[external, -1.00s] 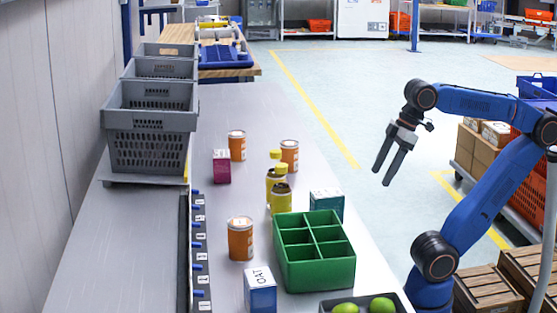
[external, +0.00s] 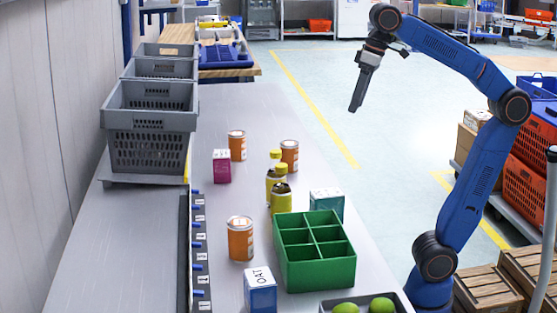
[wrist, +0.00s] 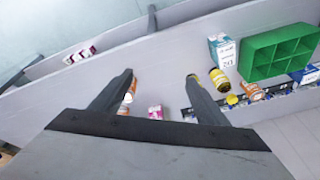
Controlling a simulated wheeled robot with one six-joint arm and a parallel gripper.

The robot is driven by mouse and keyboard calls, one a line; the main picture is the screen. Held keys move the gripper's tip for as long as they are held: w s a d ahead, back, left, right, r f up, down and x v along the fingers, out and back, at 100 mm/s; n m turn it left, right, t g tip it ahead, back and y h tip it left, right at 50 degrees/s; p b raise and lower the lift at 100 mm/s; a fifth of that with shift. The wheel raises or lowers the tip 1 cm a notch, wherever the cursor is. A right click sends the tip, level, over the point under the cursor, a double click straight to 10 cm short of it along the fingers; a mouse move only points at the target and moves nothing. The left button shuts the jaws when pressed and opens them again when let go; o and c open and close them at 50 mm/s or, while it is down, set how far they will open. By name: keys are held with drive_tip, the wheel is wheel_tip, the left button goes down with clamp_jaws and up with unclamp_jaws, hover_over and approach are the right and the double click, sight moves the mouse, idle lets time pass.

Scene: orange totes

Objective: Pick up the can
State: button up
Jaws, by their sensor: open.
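Three orange cans with pale lids stand upright on the grey table in the external view: a far can (external: 237,145), one behind the yellow bottles (external: 289,154) and a near can (external: 240,238) left of the green divided bin. My gripper (external: 356,106) is raised to the right of the table, apart from all the cans, and points down. In the wrist view my gripper (wrist: 160,76) is open and empty. An orange can (wrist: 132,88) is partly hidden by one finger there, and another can (wrist: 253,91) shows beside the green bin.
The green bin (external: 290,268), yellow bottles (external: 281,199), teal box (external: 327,203), magenta box (external: 222,166) and OAT box (external: 260,289) stand on the table (external: 215,115). Grey crates (external: 148,152) stand at left. The table beyond the far can is clear.

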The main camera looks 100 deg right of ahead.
drive_tip(key=w+d+m+g, duration=0.2)
drive_tip(key=w+d+m, duration=0.45)
drive_tip(key=w, duration=0.25)
drive_tip(key=m+g, duration=0.1)
drive_tip(key=m, duration=0.5)
hover_over(289, 143)
wheel_tip(289, 143, down, 2)
wheel_tip(289, 143, down, 17)
drive_tip(key=shift+f, duration=0.1)
drive_tip(key=shift+s+d+f, duration=0.1)
drive_tip(key=shift+f, duration=2.6)
drive_tip(key=c, duration=1.4)
